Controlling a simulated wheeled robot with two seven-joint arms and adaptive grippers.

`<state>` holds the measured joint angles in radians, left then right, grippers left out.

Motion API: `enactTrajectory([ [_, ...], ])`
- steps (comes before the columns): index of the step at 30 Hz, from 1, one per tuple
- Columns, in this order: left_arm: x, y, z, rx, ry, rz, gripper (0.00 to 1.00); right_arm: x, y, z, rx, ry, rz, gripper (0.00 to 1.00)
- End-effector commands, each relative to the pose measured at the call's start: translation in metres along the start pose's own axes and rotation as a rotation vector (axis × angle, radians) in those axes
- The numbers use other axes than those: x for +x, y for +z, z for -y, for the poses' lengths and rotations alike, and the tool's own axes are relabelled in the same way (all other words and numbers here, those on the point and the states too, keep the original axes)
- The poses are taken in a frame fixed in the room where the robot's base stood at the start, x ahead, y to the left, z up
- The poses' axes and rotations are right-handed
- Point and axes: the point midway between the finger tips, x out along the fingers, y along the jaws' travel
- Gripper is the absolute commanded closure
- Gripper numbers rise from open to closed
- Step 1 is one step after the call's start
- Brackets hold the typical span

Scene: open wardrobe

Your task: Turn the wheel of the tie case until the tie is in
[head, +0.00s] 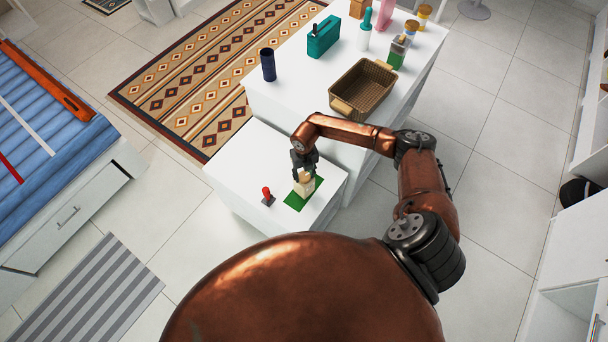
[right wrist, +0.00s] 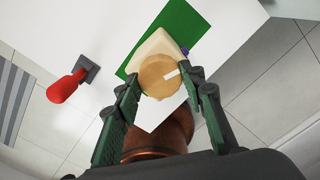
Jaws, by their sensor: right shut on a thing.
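The tie case (head: 304,187) is a small cream block on a green mat on the low white cabinet. A small purple bit (right wrist: 184,51), perhaps the tie, shows at the case's right edge; the rest is hidden. My right gripper (head: 305,167) is over the case, and in the right wrist view its fingers (right wrist: 164,80) are shut on the wheel, one on each side. My left gripper is not in view.
The green mat (right wrist: 190,25) lies under the case. A red handle on a grey base (head: 267,196) stands close by on the left. The taller white cabinet behind holds a wicker basket (head: 362,88), a dark blue cup (head: 268,65) and a teal box (head: 323,37).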

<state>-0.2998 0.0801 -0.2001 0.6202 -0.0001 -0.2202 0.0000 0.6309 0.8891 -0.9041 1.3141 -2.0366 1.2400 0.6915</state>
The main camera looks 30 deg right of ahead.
Motion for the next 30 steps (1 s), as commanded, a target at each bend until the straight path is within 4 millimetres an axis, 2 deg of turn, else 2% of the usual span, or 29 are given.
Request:
enactTrajectory([
  [5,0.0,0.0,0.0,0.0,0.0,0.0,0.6,0.0,0.0,-0.001,0.0,0.001,0.0,0.87],
  [6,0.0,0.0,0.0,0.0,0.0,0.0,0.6,0.0,0.0,-0.001,0.0,0.001,0.0,0.62],
  [13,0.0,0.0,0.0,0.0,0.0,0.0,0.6,0.0,0.0,0.0,0.0,0.001,0.0,0.46],
  [23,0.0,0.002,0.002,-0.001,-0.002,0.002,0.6,-0.002,0.0,0.0,0.0,0.001,0.001,0.45],
  [26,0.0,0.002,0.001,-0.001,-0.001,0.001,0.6,-0.011,0.001,0.0,0.0,0.002,0.002,0.45],
  [30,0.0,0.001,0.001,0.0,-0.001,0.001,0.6,-0.036,0.001,0.001,-0.001,0.0,0.004,0.45],
])
